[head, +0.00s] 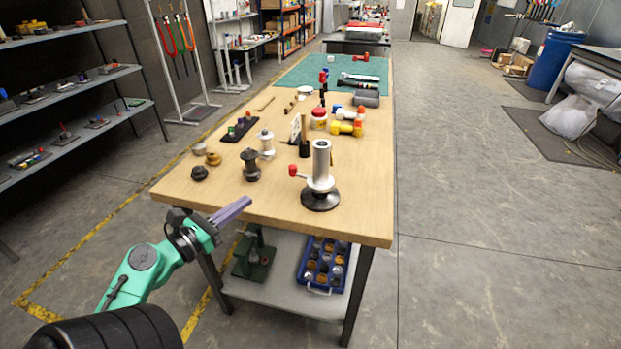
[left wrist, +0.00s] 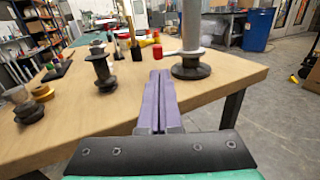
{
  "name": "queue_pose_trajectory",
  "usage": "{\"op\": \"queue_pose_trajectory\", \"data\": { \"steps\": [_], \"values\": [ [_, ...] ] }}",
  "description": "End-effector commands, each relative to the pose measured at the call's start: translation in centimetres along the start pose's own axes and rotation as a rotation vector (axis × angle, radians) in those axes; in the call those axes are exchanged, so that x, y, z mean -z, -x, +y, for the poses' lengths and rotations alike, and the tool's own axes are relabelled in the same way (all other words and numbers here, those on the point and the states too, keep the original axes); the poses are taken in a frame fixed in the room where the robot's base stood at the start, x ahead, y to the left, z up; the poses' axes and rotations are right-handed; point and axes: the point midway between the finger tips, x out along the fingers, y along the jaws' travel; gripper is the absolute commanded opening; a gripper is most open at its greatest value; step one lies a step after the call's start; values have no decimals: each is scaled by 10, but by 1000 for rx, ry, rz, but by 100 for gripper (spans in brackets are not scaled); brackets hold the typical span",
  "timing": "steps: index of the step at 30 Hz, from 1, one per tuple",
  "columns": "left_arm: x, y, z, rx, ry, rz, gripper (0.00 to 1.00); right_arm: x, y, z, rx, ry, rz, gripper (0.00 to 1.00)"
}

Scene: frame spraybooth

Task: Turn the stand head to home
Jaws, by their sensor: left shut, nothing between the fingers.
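The stand (head: 321,178) is upright near the front right of the wooden table. It has a round black base, a silver column and a side lever with a red knob (head: 293,170) pointing left. In the left wrist view the silver column (left wrist: 191,30) and the red knob (left wrist: 157,51) show ahead of the fingers. My left gripper (head: 247,202) is at the table's front edge, left of the stand and apart from it. Its purple fingers (left wrist: 158,78) are shut with nothing between them. No home mark is readable. My right gripper is not seen.
Dark spools (head: 251,165) and a grey-white spool (head: 266,145) stand left of the stand. Behind it are a red-lidded jar (head: 319,119) and yellow dumbbell-like pieces (head: 345,128). A blue crate (head: 324,265) sits on the lower shelf. The tabletop's front right is clear.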

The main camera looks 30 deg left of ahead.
Motion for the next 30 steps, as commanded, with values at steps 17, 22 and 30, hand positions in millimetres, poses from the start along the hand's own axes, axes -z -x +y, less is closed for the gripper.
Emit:
{"op": "queue_pose_trajectory", "data": {
  "steps": [17, 22, 30],
  "values": [
    [-4, -112, -2, 8, 2, -2, 0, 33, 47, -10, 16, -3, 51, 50],
    [-1, -135, -2, 7, 2, -1, 0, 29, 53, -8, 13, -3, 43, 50],
    [2, -140, -2, 7, 3, 0, 0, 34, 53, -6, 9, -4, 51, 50]
  ]
}}
